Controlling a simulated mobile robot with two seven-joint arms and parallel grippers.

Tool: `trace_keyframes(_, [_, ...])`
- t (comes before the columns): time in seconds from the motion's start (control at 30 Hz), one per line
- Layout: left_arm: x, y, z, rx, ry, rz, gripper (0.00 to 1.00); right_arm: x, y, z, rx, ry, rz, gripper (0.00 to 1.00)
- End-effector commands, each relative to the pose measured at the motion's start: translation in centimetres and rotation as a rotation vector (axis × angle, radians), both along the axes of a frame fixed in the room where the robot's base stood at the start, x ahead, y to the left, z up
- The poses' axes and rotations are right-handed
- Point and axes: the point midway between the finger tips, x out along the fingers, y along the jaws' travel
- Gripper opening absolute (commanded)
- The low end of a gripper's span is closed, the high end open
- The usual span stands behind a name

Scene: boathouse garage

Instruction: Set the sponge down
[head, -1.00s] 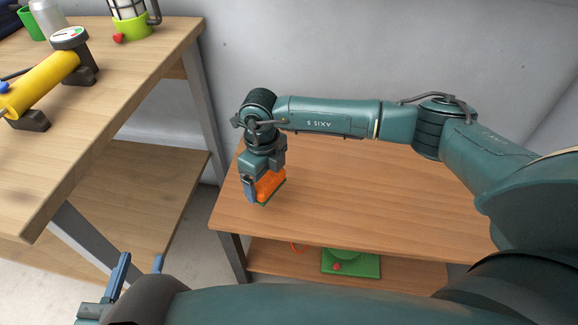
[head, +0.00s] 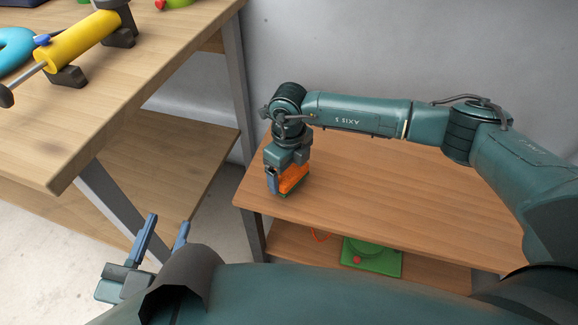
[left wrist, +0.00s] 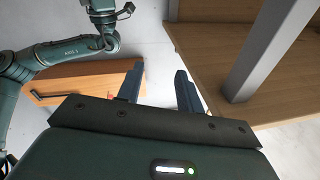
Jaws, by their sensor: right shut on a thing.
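The sponge (head: 292,180) is orange with a green underside. My right gripper (head: 273,184) is shut on it, pointing down at the left end of the low wooden table (head: 400,200). The sponge is at or just above the tabletop; I cannot tell whether it touches. My left gripper (head: 163,236) is open and empty, low in front of the tables. Its two fingers also show in the left wrist view (left wrist: 158,88), with clear space between them.
A taller workbench (head: 150,60) stands at the left with a yellow cylindrical tool (head: 80,42) and a blue ring (head: 14,45) on top. A green object (head: 372,257) sits on the low table's lower shelf. The low tabletop right of the sponge is clear.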

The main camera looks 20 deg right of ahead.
Motion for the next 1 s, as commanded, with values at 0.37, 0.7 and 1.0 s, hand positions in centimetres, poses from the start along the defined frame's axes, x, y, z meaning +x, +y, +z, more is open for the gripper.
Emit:
trace_keyframes(0.37, [-0.1,-0.3,0.1,-0.012,-0.034,-0.014,0.36,0.0,0.0,-1.0,0.001,-0.001,0.000,0.65])
trace_keyframes(0.7, [-0.1,-0.3,-0.3,-0.016,-0.030,-0.014,0.36,0.0,0.0,-1.4,0.000,0.000,0.000,0.65])
trace_keyframes(1.0, [0.0,-0.3,0.0,-0.045,-0.037,-0.019,0.36,0.0,0.0,-2.6,-0.001,-0.001,0.000,0.65])
